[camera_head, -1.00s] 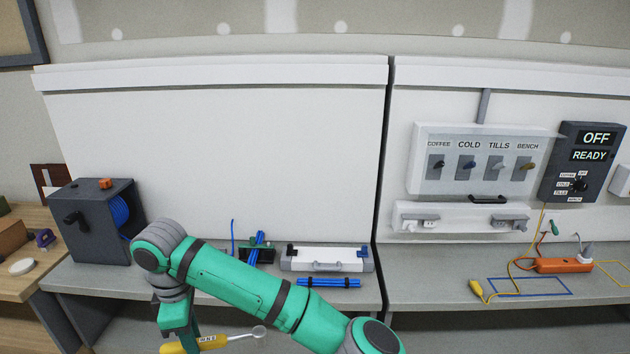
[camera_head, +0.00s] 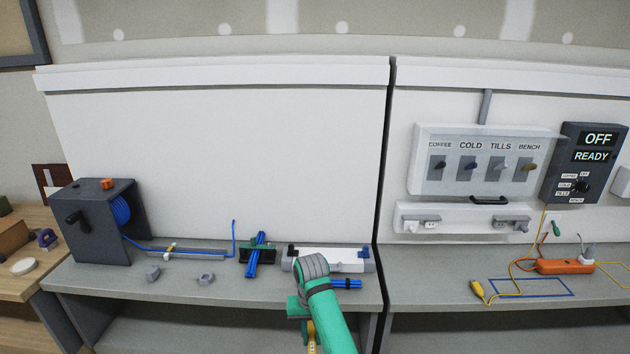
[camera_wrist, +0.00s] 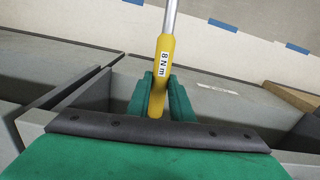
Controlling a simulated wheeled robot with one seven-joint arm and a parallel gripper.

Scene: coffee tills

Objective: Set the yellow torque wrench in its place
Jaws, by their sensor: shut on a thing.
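The yellow torque wrench shows in the wrist view (camera_wrist: 164,62), with a yellow handle marked "8 Nm" and a grey metal shaft running up out of the picture. My gripper (camera_wrist: 160,92) is shut around its handle. In the head view my gripper (camera_head: 299,308) is at the front edge of the left bench, below the white box. Only a short piece of the yellow handle (camera_head: 312,338) shows there, beside my green arm. The wrench head is out of view. I cannot tell which spot is the wrench's place.
The left bench (camera_head: 215,290) holds a dark cable reel (camera_head: 95,235), a blue cable, two small grey parts, a bundle of blue tubes (camera_head: 258,255) and a white box (camera_head: 350,260). The right bench holds an orange power strip (camera_head: 565,266) and a blue outline.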

